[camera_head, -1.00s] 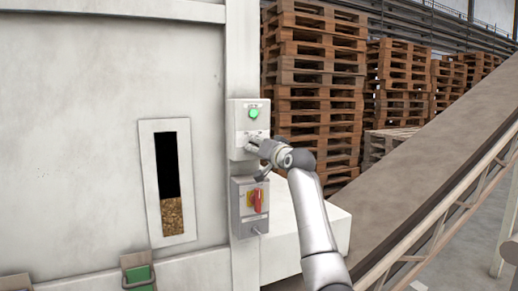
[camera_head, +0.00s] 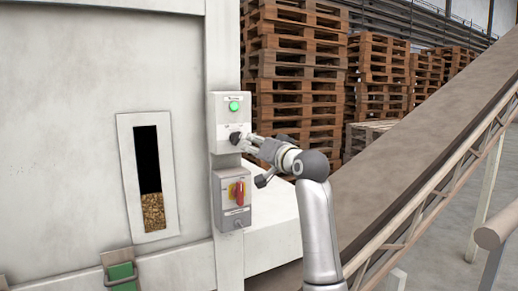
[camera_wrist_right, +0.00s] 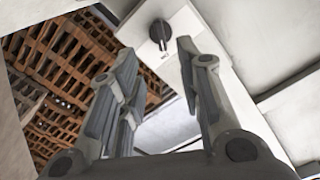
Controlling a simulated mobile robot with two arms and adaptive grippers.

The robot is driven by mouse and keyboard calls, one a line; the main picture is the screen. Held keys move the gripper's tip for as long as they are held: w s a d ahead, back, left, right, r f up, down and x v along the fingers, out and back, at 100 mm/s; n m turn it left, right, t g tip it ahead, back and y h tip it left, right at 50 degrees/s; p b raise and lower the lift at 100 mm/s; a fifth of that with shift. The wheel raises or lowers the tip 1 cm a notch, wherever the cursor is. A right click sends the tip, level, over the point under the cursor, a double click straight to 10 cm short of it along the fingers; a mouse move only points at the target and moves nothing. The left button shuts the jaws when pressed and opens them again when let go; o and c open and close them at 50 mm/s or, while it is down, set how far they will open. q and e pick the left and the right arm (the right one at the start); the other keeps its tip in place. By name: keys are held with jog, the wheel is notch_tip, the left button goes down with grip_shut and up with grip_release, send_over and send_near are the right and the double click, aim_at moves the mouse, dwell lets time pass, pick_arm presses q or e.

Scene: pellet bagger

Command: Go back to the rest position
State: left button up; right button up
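My right gripper (camera_head: 252,142) is just to the right of the upper control box (camera_head: 222,108) in the head view. In the right wrist view its two fingers (camera_wrist_right: 156,50) are spread apart with nothing between them. The black rotary knob (camera_head: 235,138) on that box is clear of the fingers. It also shows beyond the fingertips in the wrist view (camera_wrist_right: 160,34). My left gripper is not in view.
The machine wall has a window (camera_head: 168,224) showing pellets (camera_head: 153,211). An inclined conveyor (camera_head: 400,160) rises to the right. Stacked pallets (camera_head: 295,75) stand behind.

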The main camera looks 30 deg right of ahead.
jog(key=shift+s, duration=0.6)
